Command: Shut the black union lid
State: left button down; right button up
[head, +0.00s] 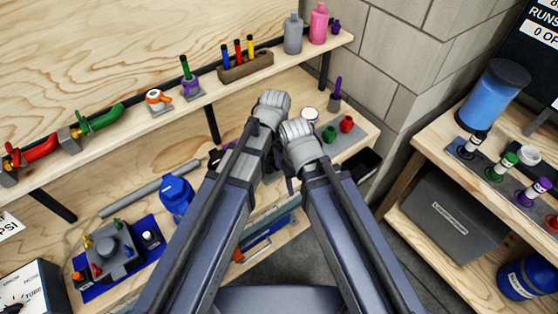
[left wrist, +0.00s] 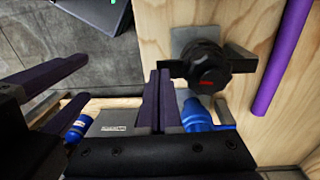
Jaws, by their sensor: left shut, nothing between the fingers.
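A black knob-like fitting (left wrist: 205,68) with side wings and a small red mark, likely the black union, sits on a grey plate (left wrist: 190,42) on the wood in the left wrist view. Whether its lid is shut cannot be told. My left gripper (left wrist: 158,78) has its dark fingers together and empty, just left of the fitting in the picture. Contact cannot be told. In the head view my two arms meet in the middle, over the lower bench, and hide the fitting and most of both grippers. Dark finger-like parts at the left of the wrist view may be my right gripper.
A purple rod (left wrist: 285,55) stands right of the fitting. Red (head: 346,124) and green (head: 329,133) pieces stand right of my arms on the bench. A blue piece (head: 176,197) is left of them. A grey bin (head: 447,215) sits under the right-hand table.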

notch_tip(320, 180, up, 7)
jog(key=p, duration=0.6)
jog(key=shift+f, duration=0.15)
